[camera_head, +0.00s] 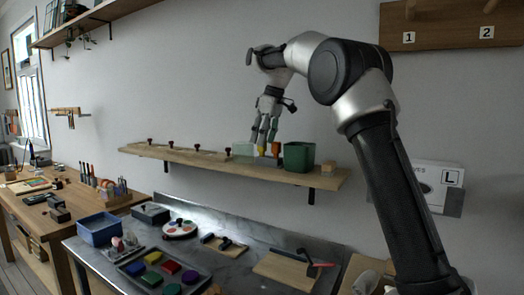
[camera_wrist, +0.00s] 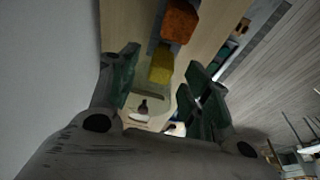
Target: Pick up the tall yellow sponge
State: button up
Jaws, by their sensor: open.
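The yellow sponge (camera_wrist: 161,65) stands on the wall shelf in the wrist view, between my gripper's two sides. In the head view a small part of the yellow sponge (camera_head: 262,150) shows under the fingers. An orange block (camera_wrist: 180,22) is just beyond it, and shows as an orange patch (camera_head: 276,149) in the head view. My gripper (camera_head: 265,142) points down over the shelf; in the wrist view its fingers (camera_wrist: 161,60) are spread and hold nothing. I cannot tell whether a finger touches the sponge.
A green bin (camera_head: 299,158) stands close to the right on the shelf (camera_head: 200,156), with a small wooden block (camera_head: 328,168) beyond it. A pale clear box (camera_head: 243,149) is close left. A workbench with trays and tools lies below.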

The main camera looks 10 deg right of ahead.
jog(key=c, duration=0.8)
